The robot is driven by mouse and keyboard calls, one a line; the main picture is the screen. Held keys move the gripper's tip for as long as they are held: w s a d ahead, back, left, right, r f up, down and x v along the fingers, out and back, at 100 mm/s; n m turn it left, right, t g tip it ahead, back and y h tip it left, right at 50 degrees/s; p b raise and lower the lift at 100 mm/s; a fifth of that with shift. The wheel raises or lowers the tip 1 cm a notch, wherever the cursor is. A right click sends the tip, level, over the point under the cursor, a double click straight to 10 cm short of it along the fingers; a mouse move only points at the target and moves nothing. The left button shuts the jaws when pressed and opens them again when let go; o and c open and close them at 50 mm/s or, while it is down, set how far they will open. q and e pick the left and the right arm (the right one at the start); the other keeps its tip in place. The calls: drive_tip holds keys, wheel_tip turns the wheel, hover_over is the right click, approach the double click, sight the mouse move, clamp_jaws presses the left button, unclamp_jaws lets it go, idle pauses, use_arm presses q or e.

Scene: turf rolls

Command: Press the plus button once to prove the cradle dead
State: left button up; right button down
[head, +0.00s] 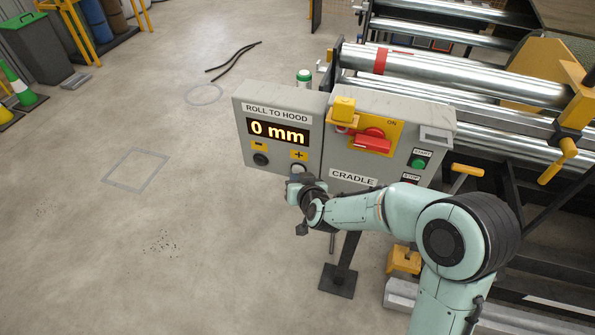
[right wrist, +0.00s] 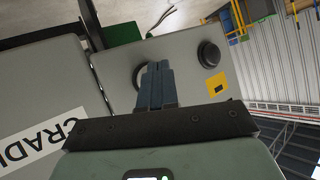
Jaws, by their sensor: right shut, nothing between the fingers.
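The grey ROLL TO HOOD box (head: 243,118) stands on a post, and its display (head: 278,132) reads 0 mm. The pale round plus button (head: 297,169) sits under a yellow plus label; the dark minus button (head: 261,159) is to its left and also shows in the right wrist view (right wrist: 209,53). My right gripper (head: 296,181) is shut and empty, its fingertips at the plus button. In the right wrist view the fingers (right wrist: 157,84) partly hide that button's ring; I cannot tell whether they touch it. My left gripper is not in view.
The CRADLE box (head: 333,160) adjoins on the right, with a red switch handle (head: 373,145) on a yellow plate marked ON and a green start button (head: 419,164). Steel rollers (head: 430,75) lie behind. The floor at left is mostly clear.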

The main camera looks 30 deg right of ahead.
drive_tip(key=shift+w+d, duration=0.3)
drive_tip(key=shift+d, duration=0.05)
idle(0.8)
drive_tip(key=shift+s+a, duration=0.1)
drive_tip(key=shift+a, duration=0.05)
drive_tip(key=shift+s+a, duration=0.45)
drive_tip(key=shift+a, duration=0.05)
drive_tip(key=s+a+p, duration=0.1)
drive_tip(key=s+a, duration=0.2)
drive_tip(key=a, duration=0.1)
drive_tip(key=shift+s, duration=0.15)
idle(0.3)
drive_tip(key=shift+d, duration=0.1)
idle(0.6)
